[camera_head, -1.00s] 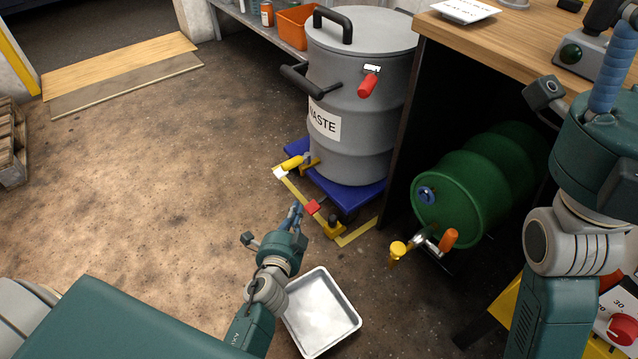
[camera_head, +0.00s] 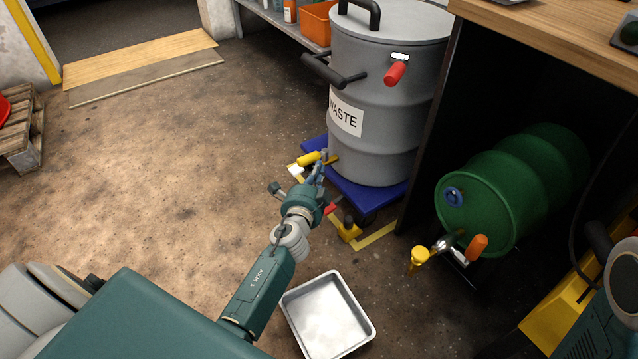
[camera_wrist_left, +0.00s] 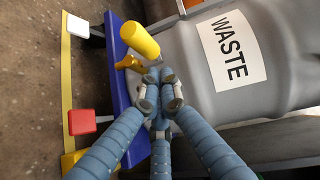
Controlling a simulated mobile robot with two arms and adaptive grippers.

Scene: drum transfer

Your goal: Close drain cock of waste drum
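The grey waste drum (camera_head: 385,100) stands upright on a blue dolly (camera_head: 368,193); its WASTE label shows in the left wrist view (camera_wrist_left: 232,48). Its drain cock, low on the drum's left side, has a yellow handle (camera_head: 309,159), seen larger in the left wrist view (camera_wrist_left: 140,41), and a brass-coloured part (camera_wrist_left: 128,63) below it. My left gripper (camera_head: 320,162) is beside the cock. In the left wrist view its fingertips (camera_wrist_left: 160,88) are drawn together with nothing visible between them, just below the yellow handle. Contact cannot be told. My right gripper is out of view.
A green drum (camera_head: 500,195) lies under the wooden bench (camera_head: 560,38), with an orange handle (camera_head: 478,245) and yellow spout (camera_head: 419,257). A metal tray (camera_head: 327,315) is on the floor. A red block (camera_head: 331,209) is near the dolly.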

